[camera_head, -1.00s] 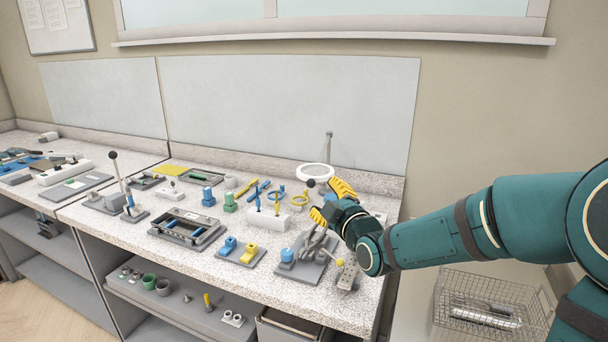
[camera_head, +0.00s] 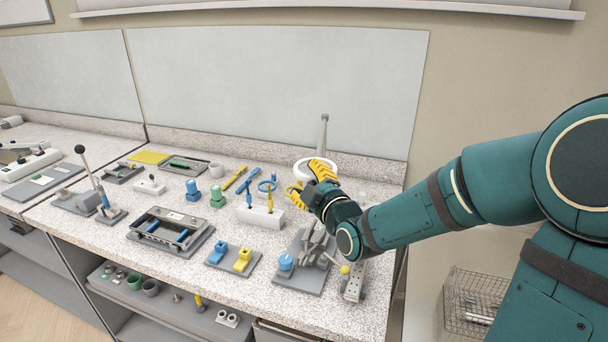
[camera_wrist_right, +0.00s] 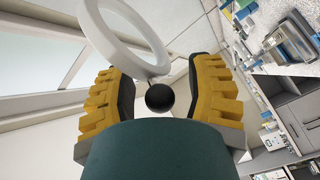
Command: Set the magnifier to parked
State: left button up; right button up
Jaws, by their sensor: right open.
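The magnifier is a white ring (camera_head: 299,170) on a thin grey upright post (camera_head: 323,132) at the back right of the worktop. My right gripper (camera_head: 306,183), with yellow-padded fingers, is open in front of the ring and hides part of it. In the right wrist view the white ring (camera_wrist_right: 107,47) crosses the upper left. A black ball knob (camera_wrist_right: 160,97) shows between the open fingers (camera_wrist_right: 160,92), apart from both pads. The knob is hidden behind the gripper in the head view. My left gripper is out of view.
A white block (camera_head: 261,216) with blue and yellow pegs stands left of my gripper. A grey fixture with levers (camera_head: 305,273) and a perforated block (camera_head: 354,283) stand in front, below my wrist. A wire basket (camera_head: 470,305) is lower right. The backsplash panel (camera_head: 270,85) rises behind.

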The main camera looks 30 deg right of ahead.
jog(key=shift+s, duration=0.1)
grip_shut()
jog(key=shift+f, duration=0.1)
